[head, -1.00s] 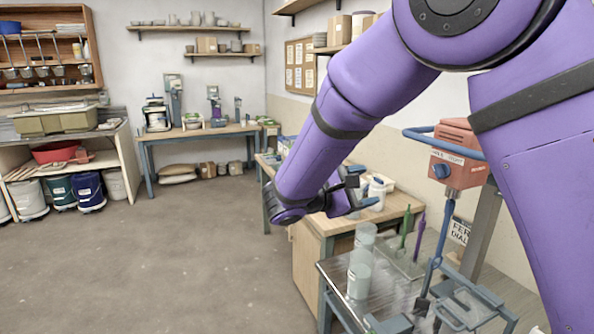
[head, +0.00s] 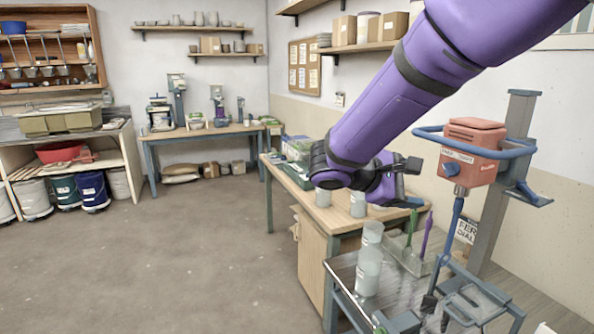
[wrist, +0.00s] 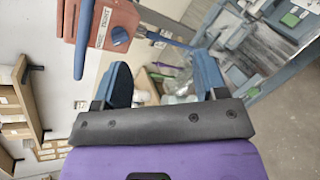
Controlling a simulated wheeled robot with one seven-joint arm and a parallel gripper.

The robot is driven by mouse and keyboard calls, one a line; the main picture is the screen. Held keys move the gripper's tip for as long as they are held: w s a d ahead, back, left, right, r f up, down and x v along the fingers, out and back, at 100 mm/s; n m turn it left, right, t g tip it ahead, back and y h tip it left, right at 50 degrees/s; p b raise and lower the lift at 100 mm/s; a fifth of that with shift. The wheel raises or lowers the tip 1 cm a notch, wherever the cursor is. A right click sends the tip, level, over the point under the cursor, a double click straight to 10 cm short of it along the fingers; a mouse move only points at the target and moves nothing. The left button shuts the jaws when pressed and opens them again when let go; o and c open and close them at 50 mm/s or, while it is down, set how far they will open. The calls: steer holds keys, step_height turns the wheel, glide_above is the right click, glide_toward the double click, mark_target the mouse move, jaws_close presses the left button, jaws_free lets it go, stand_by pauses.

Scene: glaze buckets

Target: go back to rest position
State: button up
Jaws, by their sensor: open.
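My gripper (wrist: 165,82) shows in the wrist view with its two blue-grey fingers spread apart and nothing between them. In the head view my gripper (head: 412,184) is at the end of my purple arm, above the wooden bench and to the left of the red mixer head. The fingers are small there and partly hidden by the wrist.
The red mixer (head: 474,150) with its blue guard stands close on the right; it also shows in the wrist view (wrist: 108,25). A wooden bench (head: 312,248) lies behind. The floor at left is free.

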steer(key=s+d+r+m+y, duration=0.1)
steer(key=s+d+m+y, duration=0.1)
steer(key=s, duration=0.6)
steer(key=s+d+r+m+t+y, duration=0.1)
steer(key=s+d+m+y, duration=0.2)
steer(key=s+m+y, duration=0.2)
steer(key=s+d+r+m+t+y, duration=0.1)
steer(key=s+d+r+m+y, duration=0.1)
steer(key=s+y, duration=0.5)
steer(key=s+d+m, duration=0.1)
steer(key=s, duration=0.3)
steer(key=shift+s+m, duration=0.35)
steer(key=shift+m, duration=0.05)
